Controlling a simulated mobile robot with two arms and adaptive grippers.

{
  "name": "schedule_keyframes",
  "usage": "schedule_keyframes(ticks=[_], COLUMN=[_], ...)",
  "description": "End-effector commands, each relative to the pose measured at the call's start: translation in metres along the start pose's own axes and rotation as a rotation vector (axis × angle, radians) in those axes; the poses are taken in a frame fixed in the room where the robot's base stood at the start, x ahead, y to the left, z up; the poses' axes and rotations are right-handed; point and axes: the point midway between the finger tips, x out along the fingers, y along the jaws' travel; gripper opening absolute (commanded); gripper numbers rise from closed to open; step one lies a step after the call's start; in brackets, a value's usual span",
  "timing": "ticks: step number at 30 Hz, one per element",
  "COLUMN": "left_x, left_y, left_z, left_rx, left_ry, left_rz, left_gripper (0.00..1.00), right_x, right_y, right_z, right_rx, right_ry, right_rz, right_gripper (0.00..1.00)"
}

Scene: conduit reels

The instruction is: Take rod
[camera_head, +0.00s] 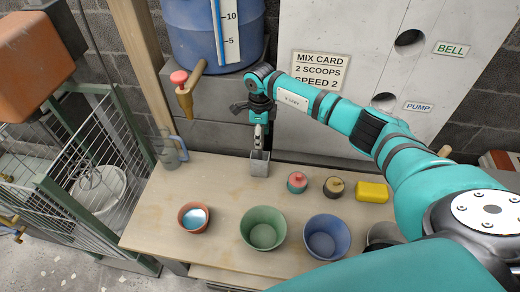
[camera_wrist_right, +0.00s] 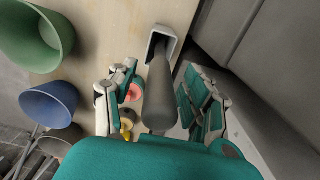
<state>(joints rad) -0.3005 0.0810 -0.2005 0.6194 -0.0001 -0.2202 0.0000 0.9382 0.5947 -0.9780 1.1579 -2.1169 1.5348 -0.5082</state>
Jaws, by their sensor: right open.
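The rod (camera_wrist_right: 160,95) is a thick dark grey cylinder in the right wrist view. Its far end is in a small grey square holder (camera_wrist_right: 164,33). The holder also shows in the head view (camera_head: 259,168), standing near the back edge of the table. My right gripper (camera_head: 258,128) is above the holder. In the right wrist view, its fingers (camera_wrist_right: 155,90) are open on either side of the rod, with a visible gap on the right. In the head view the rod is largely hidden by the gripper. My left gripper is not in view.
A blue barrel (camera_head: 190,35) with a tap stands behind.

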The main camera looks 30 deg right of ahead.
Motion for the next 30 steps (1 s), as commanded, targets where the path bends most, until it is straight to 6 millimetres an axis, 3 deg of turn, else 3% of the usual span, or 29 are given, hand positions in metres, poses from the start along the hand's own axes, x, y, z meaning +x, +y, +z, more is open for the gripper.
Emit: schedule_keyframes(ticks=[2,13,24,30], left_x=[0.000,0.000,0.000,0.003], left_y=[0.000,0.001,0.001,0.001], left_z=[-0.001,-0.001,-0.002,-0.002], left_rx=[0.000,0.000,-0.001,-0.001], left_ry=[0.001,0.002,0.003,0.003], left_rz=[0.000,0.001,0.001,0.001], left_gripper=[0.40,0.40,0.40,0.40], right_x=[0.000,-0.001,-0.002,-0.017], right_y=[0.000,0.000,0.000,-0.001], right_z=[0.000,0.000,0.000,0.001], right_rx=[0.000,0.000,0.001,0.000], right_ry=[0.000,0.000,0.000,-0.002], right_rz=[0.000,0.000,-0.001,-0.003], right_gripper=[0.49,0.01,0.00,0.00])
